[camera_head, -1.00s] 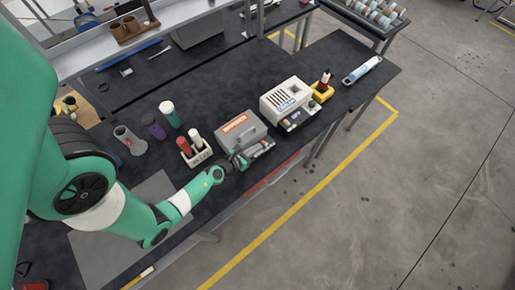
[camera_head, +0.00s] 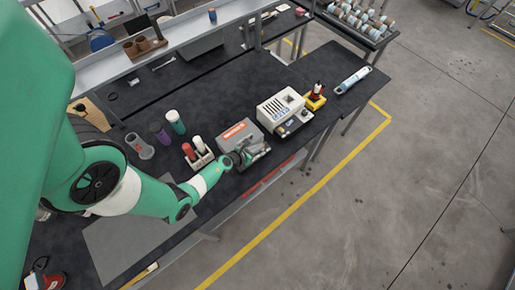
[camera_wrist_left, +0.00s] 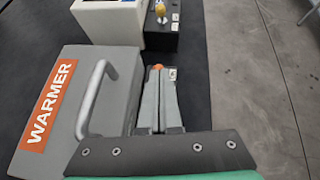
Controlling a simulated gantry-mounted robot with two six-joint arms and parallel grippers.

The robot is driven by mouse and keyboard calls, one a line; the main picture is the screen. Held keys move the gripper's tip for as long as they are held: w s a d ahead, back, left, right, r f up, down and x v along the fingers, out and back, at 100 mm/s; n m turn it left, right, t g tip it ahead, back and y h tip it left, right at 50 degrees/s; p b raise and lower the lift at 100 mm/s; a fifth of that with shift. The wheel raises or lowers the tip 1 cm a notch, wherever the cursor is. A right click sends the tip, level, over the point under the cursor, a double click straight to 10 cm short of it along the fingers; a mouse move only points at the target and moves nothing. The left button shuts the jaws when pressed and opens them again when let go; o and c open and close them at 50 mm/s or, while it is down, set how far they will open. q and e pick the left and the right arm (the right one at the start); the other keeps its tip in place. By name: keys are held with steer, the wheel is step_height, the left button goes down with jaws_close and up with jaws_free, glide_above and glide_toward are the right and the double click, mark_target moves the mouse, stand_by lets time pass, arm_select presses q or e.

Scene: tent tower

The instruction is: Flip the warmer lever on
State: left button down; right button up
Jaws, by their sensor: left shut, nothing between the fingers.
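The warmer (camera_head: 234,132) is a grey box with an orange label on the dark bench. In the left wrist view the warmer (camera_wrist_left: 52,110) fills the left side, its bar handle standing up from the lid. My left gripper (camera_head: 262,149) is at the warmer's front edge; in the wrist view its two grey fingers (camera_wrist_left: 158,72) are together, empty, and point forward alongside the box. The rest of the lever is not clearly visible. My right gripper is out of view.
A white machine (camera_head: 279,107) with a dark front panel stands beyond the warmer. A yellow-based holder (camera_head: 315,101) and a light blue tube (camera_head: 352,80) lie farther right. A rack with red and white bottles (camera_head: 199,156) stands left. The bench's front edge is close to the gripper.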

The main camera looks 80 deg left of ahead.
arm_select(q)
steer(key=shift+w+a+r, duration=0.15)
steer(key=shift+w+a, duration=0.05)
steer(key=shift+w, duration=0.2)
steer(key=shift+w+a+r, duration=0.1)
steer(key=shift+w+a, duration=0.1)
steer(key=shift+w, duration=0.2)
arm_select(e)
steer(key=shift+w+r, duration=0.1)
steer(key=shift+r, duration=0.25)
arm_select(q)
steer(key=shift+r+p, duration=0.1)
steer(key=shift+p, duration=0.2)
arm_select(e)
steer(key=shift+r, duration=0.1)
arm_select(q)
steer(key=shift+r+p, duration=0.75)
steer(key=shift+p, duration=0.05)
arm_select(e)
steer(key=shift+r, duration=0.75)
